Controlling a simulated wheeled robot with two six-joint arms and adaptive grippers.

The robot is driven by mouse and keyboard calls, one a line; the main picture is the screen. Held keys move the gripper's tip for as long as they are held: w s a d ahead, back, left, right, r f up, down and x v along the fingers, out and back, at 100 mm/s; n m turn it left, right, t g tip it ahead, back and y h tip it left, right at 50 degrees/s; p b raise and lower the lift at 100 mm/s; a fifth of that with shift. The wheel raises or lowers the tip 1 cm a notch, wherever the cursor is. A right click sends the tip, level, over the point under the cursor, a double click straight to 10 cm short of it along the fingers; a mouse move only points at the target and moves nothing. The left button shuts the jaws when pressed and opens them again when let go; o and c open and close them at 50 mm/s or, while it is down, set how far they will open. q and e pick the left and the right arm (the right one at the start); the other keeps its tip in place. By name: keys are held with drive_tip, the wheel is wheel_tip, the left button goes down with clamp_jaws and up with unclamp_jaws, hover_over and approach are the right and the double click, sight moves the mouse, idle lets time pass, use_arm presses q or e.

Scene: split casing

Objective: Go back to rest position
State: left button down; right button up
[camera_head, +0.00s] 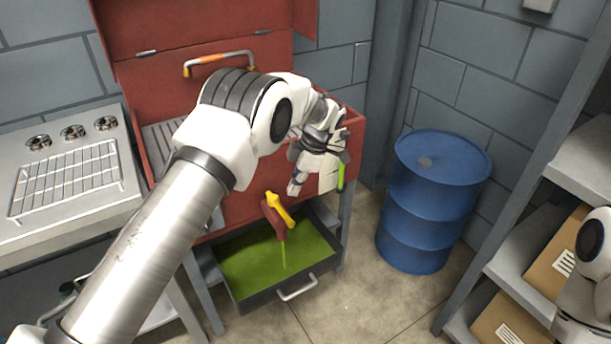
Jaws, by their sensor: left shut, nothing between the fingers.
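My left arm reaches from the lower left across the middle of the head view. Its gripper (312,178) is shut and empty, above the open drawer of the red cabinet. A red and yellow tool (277,214) stands tilted in the drawer, below and left of the gripper, apart from it in the picture. A small green piece (341,172) shows just right of the gripper; I cannot tell what it belongs to. Part of my right arm shows at the lower right edge; its gripper is out of view.
The drawer (297,290) has a green bottom and is pulled out. The red cabinet (130,90) has its lid up. A blue barrel (430,205) stands to the right, and a grey shelf (515,285) with cardboard boxes (500,322) beyond it. A grill counter (70,200) is at left.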

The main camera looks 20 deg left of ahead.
use_arm(q)
drive_tip(key=s+a+f+m+g+h+p, duration=0.15)
drive_tip(key=s+f+g, duration=0.25)
drive_tip(key=s+f, duration=1.25)
drive_tip(key=s+d+f+m+t+h+p, duration=0.1)
drive_tip(key=s+m+t, duration=0.2)
drive_tip(key=s+m, duration=0.8)
drive_tip(key=s+d+f+m+t+h, duration=0.1)
drive_tip(key=s+m+t, duration=0.2)
drive_tip(key=s+m, duration=0.8)
drive_tip(key=shift+s+d+f+p, duration=0.15)
drive_tip(key=shift+s+f+p, duration=0.2)
drive_tip(key=shift+s, duration=0.15)
